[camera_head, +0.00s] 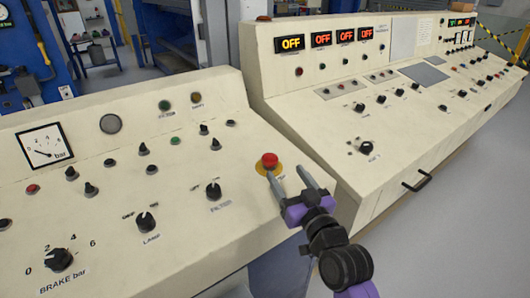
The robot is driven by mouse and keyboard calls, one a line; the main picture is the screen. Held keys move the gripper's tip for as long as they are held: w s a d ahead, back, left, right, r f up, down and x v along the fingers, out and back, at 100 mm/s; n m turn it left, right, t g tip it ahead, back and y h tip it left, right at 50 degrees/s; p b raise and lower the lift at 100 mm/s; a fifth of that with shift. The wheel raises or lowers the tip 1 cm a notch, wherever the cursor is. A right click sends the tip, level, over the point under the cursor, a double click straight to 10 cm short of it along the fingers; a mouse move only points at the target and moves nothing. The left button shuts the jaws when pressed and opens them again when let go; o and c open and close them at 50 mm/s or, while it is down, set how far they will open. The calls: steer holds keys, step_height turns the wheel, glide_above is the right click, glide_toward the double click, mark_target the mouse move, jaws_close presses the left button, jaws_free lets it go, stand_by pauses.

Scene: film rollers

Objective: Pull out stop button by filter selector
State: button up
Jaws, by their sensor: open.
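The stop button (269,161) is a red mushroom head on a yellow round base, near the right edge of the left console. The filter selector (213,190) is a black knob with a white mark, to the left of the stop button, with its label below it. My gripper (288,172) reaches in from the lower right. Its two grey fingers are spread apart and empty. The left fingertip is close to the button's lower side and overlaps the yellow base in the picture. The right fingertip is right of the button. Whether either finger touches the button I cannot tell.
The lamp selector (146,221) and brake knob (58,261) sit further left on the console. A second console (330,150) with OFF displays (291,44) stands close on the right and has a black handle (417,181). Open floor (470,230) lies at lower right.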

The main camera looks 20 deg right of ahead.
mark_target(273, 164)
steer(key=shift+w+a+f+g, duration=0.25)
steer(key=shift+w+f+g, duration=0.05)
steer(key=shift+f, duration=0.4)
steer(key=shift+n, duration=0.3)
steer(key=shift+w+a+p, duration=0.2)
steer(key=shift+w+p, duration=0.05)
steer(key=shift+w, duration=1.65)
steer(key=shift+w+a+p, duration=0.15)
steer(key=shift+w+p, duration=0.05)
steer(key=shift+w, duration=1.7)
jaws_close()
